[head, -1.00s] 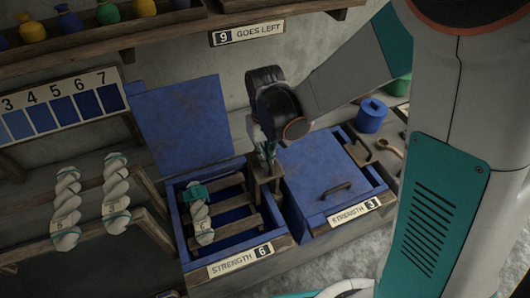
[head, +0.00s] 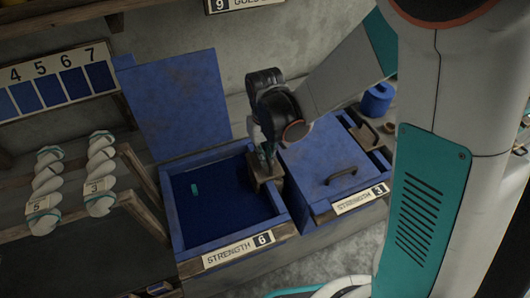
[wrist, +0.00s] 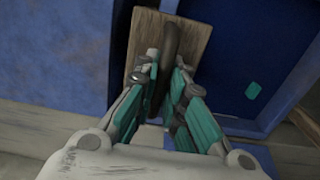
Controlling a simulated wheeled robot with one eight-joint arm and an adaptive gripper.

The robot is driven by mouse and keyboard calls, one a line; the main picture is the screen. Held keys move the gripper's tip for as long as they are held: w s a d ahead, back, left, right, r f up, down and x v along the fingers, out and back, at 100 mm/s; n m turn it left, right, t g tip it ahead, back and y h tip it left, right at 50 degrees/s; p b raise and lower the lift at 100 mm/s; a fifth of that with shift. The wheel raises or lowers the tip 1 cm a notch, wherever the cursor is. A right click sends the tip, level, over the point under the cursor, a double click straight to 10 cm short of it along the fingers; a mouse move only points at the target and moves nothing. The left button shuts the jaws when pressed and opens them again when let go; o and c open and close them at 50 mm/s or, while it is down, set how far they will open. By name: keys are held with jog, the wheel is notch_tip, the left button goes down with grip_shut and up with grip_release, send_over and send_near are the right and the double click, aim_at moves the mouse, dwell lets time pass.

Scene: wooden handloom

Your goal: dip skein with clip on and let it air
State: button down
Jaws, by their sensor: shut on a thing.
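The open dye vat (head: 192,254) labelled STRENGTH 6 holds dark blue liquid (head: 225,205). A small teal clip (head: 195,188) shows at the liquid's surface; it also shows in the wrist view (wrist: 253,90). The skein and the slatted rack under it are hidden in the dye. My gripper (head: 264,154) is at the vat's right edge. In the wrist view my gripper (wrist: 166,72) is shut on a dark curved handle (wrist: 170,40) on a wooden block (wrist: 143,32).
The vat's blue lid (head: 175,105) stands open behind it. A closed vat (head: 320,165) labelled STRENGTH 3 is at right. A blue pot (head: 377,100) stands behind the closed vat.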

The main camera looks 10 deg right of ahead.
notch_tip(320, 180, down, 3)
jog(key=shift+r+b, duration=0.1)
jog(key=shift+b, duration=0.8)
jog(key=shift+f, duration=1.2)
dwell(2.2)
notch_tip(320, 180, up, 18)
jog(key=p, duration=1.2)
jog(key=shift+r+p, duration=0.2)
jog(key=shift+p, duration=0.2)
jog(key=shift+c, duration=2)
grip_release()
